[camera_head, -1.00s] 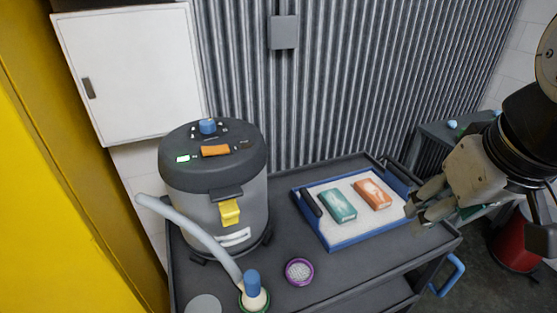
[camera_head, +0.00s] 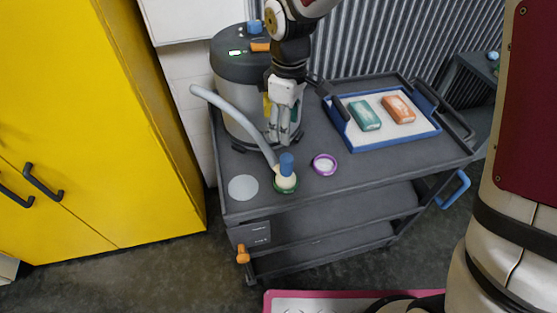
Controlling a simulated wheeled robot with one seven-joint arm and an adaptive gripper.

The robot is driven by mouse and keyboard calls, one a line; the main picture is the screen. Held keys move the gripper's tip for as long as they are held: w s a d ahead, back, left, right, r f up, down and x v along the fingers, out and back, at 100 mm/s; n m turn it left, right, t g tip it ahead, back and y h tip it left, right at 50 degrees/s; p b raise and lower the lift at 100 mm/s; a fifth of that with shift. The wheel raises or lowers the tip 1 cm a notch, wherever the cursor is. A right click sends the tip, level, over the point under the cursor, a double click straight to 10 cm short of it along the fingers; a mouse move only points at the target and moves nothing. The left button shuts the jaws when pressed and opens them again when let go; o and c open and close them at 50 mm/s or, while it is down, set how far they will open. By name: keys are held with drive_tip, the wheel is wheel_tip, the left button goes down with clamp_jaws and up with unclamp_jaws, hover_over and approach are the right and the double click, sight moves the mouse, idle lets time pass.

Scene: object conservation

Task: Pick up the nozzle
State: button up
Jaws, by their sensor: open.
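What looks like the nozzle (camera_head: 286,174) stands upright on the cart top, with a blue upper part, a cream body and a green ring at its base. A pale grey hose (camera_head: 233,111) curves down to it from the left; I cannot tell whether they are joined. A round purple-rimmed piece (camera_head: 324,164) with a pale centre lies to its right. My gripper (camera_head: 284,140) points down, open and empty, behind the nozzle and in front of the grey canister machine (camera_head: 236,80). It hides part of that machine. The gap between gripper and nozzle is hard to judge.
A blue-rimmed tray (camera_head: 388,143) on the cart's right holds a green box (camera_head: 364,115) and an orange box (camera_head: 398,109). A flat grey disc (camera_head: 243,188) lies left of the nozzle. The dark cart top (camera_head: 385,170) is clear at front right. A yellow cabinet (camera_head: 95,120) stands left.

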sight(286, 157)
drive_tip(key=f, duration=0.4)
drive_tip(key=f+p, duration=0.1)
drive_tip(key=f, duration=0.2)
drive_tip(key=shift+s+a+f, duration=0.15)
drive_tip(key=shift+a+f, duration=0.05)
drive_tip(key=shift+f, duration=0.2)
drive_tip(key=shift+s+d+f+p, duration=0.15)
drive_tip(key=shift+f+p, duration=0.2)
drive_tip(key=shift+f, duration=1.05)
drive_tip(key=shift+w+d+f+p, duration=0.1)
drive_tip(key=shift+f+p, duration=0.25)
drive_tip(key=shift+f, duration=1.4)
drive_tip(key=c, duration=1.2)
drive_tip(key=shift+r, duration=0.15)
